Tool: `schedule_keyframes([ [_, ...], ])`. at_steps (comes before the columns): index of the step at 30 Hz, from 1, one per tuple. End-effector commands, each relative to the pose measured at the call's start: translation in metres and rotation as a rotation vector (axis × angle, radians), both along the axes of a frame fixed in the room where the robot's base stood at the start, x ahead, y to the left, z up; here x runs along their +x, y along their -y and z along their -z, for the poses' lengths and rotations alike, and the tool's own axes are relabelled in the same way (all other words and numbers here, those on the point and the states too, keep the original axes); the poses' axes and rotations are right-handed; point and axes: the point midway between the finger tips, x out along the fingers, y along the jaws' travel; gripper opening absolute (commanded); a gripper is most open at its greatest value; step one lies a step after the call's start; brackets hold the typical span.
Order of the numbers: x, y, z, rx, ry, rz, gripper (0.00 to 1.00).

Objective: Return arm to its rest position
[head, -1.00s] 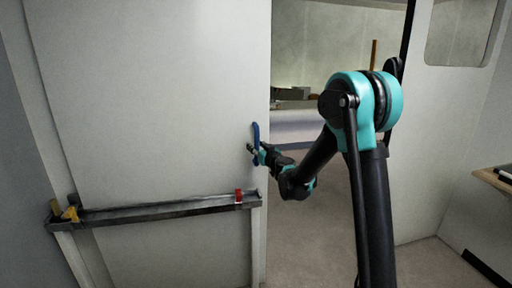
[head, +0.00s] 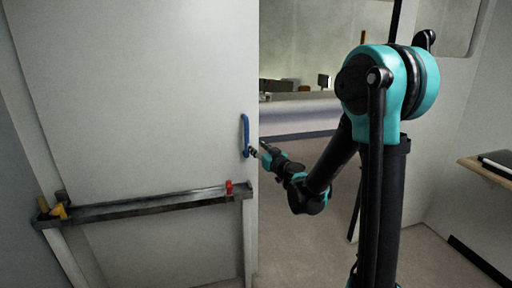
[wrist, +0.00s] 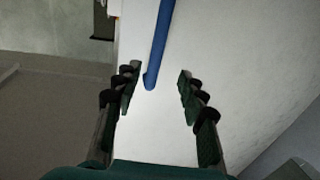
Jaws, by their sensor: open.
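My gripper (head: 256,150) is at the end of my arm, close to the edge of the large white door panel (head: 140,110). A blue handle (head: 245,135) is fixed upright near that panel's right edge. In the wrist view my gripper (wrist: 156,100) is open and empty. The lower end of the blue handle (wrist: 159,50) shows ahead of and between the spread fingers, and no finger is shut on it. The gap between fingertips and handle is hard to judge. My arm is bent and reaches to the left.
A narrow metal shelf (head: 150,205) on the left has a red item (head: 229,187) and a yellow item (head: 59,211). An opening right of the panel shows bare floor and a pale bench (head: 300,115). A wooden shelf (head: 485,167) stands at the right.

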Motion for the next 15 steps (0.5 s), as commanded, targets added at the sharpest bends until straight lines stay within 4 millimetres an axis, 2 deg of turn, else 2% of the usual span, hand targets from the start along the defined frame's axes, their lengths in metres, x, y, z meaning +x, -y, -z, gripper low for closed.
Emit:
schedule_keyframes([
  [9, -0.004, 0.001, -0.001, -0.003, -0.005, -0.010, 0.41],
  [11, -0.012, 0.004, -0.001, -0.010, -0.018, -0.027, 0.41],
  [15, -0.049, 0.015, 0.008, -0.048, -0.103, -0.096, 0.41],
])
